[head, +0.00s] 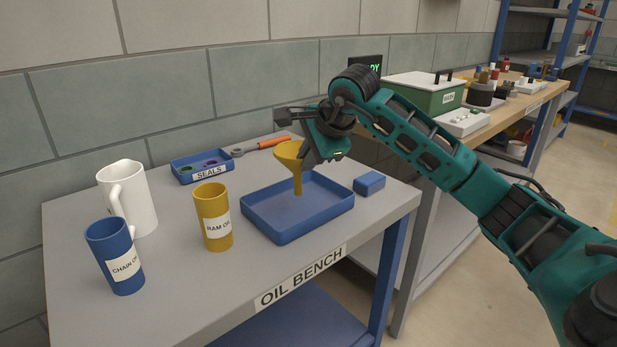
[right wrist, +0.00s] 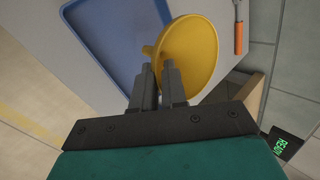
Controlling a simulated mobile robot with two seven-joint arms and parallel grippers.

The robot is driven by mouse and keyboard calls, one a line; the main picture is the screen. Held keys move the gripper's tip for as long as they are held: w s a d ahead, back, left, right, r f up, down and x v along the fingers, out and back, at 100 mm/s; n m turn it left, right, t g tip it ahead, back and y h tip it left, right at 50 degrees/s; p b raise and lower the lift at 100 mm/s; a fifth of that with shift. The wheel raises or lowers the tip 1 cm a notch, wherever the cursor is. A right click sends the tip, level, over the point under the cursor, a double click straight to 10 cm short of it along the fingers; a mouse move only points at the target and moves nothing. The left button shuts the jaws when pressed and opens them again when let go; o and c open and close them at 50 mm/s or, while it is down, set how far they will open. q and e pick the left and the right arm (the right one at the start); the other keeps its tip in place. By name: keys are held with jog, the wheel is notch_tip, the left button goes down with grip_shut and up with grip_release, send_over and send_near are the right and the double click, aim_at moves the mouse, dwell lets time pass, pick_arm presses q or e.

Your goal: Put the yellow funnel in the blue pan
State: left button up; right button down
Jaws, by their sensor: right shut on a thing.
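The yellow funnel (head: 291,155) is upright above the blue pan (head: 298,228), its spout pointing down over the inside of the pan. I cannot tell whether the spout touches the pan floor. My right gripper (head: 316,155) is shut on the funnel's rim side. In the right wrist view the fingers (right wrist: 159,80) close at the yellow funnel (right wrist: 190,58), with the blue pan (right wrist: 110,35) beside and below it. My left gripper is not in view.
A mustard can (head: 212,230) labelled RAM OIL, a blue CHAIN OIL can (head: 114,258) and a white jug (head: 130,190) stand left of the pan. A small blue block (head: 369,184) is right of the pan.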

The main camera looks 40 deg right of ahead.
jog(key=shift+f+b, duration=0.35)
jog(key=shift+f, duration=1.55)
jog(key=c, duration=1.2)
grip_release()
jog(key=shift+o, duration=0.2)
jog(key=p+v, duration=0.1)
jog(key=v, duration=1.1)
